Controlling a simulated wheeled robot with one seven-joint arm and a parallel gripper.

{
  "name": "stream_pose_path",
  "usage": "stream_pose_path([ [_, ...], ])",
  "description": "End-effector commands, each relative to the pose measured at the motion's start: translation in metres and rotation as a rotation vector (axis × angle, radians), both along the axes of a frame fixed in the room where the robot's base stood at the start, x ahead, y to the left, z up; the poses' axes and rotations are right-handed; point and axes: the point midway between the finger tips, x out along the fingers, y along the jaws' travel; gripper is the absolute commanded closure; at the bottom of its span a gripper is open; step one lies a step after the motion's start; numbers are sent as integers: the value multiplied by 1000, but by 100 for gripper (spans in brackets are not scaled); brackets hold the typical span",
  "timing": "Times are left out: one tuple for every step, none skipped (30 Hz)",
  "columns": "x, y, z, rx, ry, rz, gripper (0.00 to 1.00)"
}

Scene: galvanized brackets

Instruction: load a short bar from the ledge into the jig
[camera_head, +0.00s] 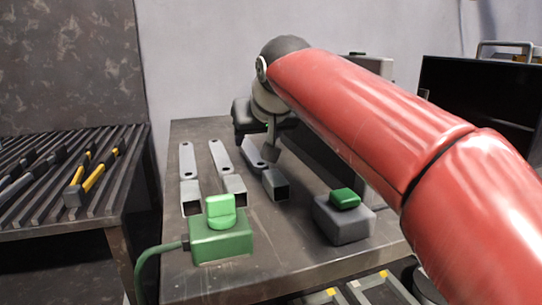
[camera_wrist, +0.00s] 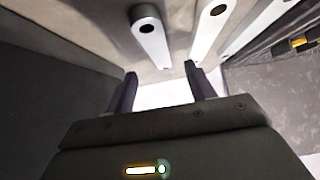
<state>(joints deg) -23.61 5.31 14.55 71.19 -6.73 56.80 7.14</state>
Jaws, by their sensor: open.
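Three light grey flat bars with a hole near one end lie on the dark metal table: a left bar (camera_head: 187,160), a middle bar (camera_head: 221,156) and a right bar (camera_head: 252,153). The near end of each meets an open square tube piece. Two holed bars, one nearer (camera_wrist: 151,38) and one farther (camera_wrist: 208,35), lie beyond the fingertips. I cannot tell which part is the jig.
A green box (camera_head: 221,246) with a light green button stands at the table's front. A grey box (camera_head: 343,226) with a dark green button stands to the right. A slatted rack (camera_head: 40,212) with yellow-and-black tools is at left. A dark upright block (camera_head: 318,160) stands right of the gripper.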

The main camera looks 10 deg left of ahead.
Motion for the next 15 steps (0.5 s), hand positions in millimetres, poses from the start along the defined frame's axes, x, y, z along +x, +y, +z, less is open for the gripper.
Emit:
stream_pose_path([
  [4,2,-6,-2,3,0,45],
  [6,3,-8,-3,3,-1,45],
  [9,5,-10,-2,2,-1,45],
  [10,6,-11,-2,1,-1,45],
  [12,6,-12,-1,2,-1,45],
  [14,7,-14,-2,3,-1,45],
  [17,8,-16,-2,3,-1,45],
  [19,10,-18,-2,3,-1,45],
  [23,12,-21,-2,3,-1,45],
  [27,14,-24,-1,4,-1,45],
  [30,16,-27,-1,4,-1,45],
  [35,18,-31,-1,4,-1,45],
  [38,20,-34,-3,4,-1,45],
  [40,21,-37,-3,4,-1,45],
  [43,23,-40,-2,3,-1,45],
])
